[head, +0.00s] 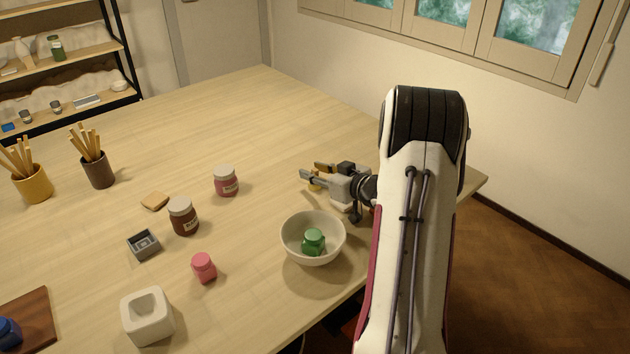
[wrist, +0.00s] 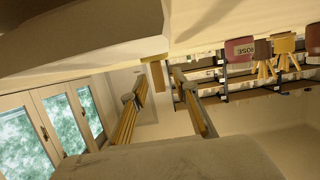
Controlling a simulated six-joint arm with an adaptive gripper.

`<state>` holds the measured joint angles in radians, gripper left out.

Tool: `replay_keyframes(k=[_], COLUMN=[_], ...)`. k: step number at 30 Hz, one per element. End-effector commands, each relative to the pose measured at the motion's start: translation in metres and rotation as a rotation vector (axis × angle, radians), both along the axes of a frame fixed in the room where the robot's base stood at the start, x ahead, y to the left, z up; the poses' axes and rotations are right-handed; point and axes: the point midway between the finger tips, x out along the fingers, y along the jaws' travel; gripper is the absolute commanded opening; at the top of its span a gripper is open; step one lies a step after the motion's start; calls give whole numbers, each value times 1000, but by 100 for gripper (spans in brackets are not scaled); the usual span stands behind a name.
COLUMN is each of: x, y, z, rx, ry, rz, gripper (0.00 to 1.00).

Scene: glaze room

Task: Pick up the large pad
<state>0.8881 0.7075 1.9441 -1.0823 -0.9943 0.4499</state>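A flat tan square pad (head: 155,201) lies on the table left of the middle in the head view; I cannot tell whether it is the large one. My gripper (head: 313,182) is low over the table's right side, beyond the white bowl, far to the right of that pad. In the wrist view the two fingers of my gripper (wrist: 162,96) stand apart with a gap between them. A small tan block-like thing (wrist: 157,76) shows beyond the gap. In the head view a yellowish thing (head: 314,187) shows by the fingers, partly hidden; I cannot tell what it is.
The white bowl (head: 292,244) holds a green jar (head: 313,241). Pink jar (head: 227,183), brown jar (head: 184,217), small pink bottle (head: 204,267), grey tray (head: 144,250) and white block (head: 131,321) stand leftward. The back of the table is clear.

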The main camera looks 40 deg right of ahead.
Motion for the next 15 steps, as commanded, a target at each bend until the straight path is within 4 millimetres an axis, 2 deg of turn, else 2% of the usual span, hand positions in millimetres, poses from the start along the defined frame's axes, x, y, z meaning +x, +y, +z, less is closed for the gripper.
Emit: replay_keyframes(k=[7,8,11,15], x=[0,0,0,0], y=[0,0,0,0], z=[0,0,0,0], rx=[0,0,0,0], ry=[0,0,0,0], rz=[0,0,0,0], gripper=[29,27,1,0])
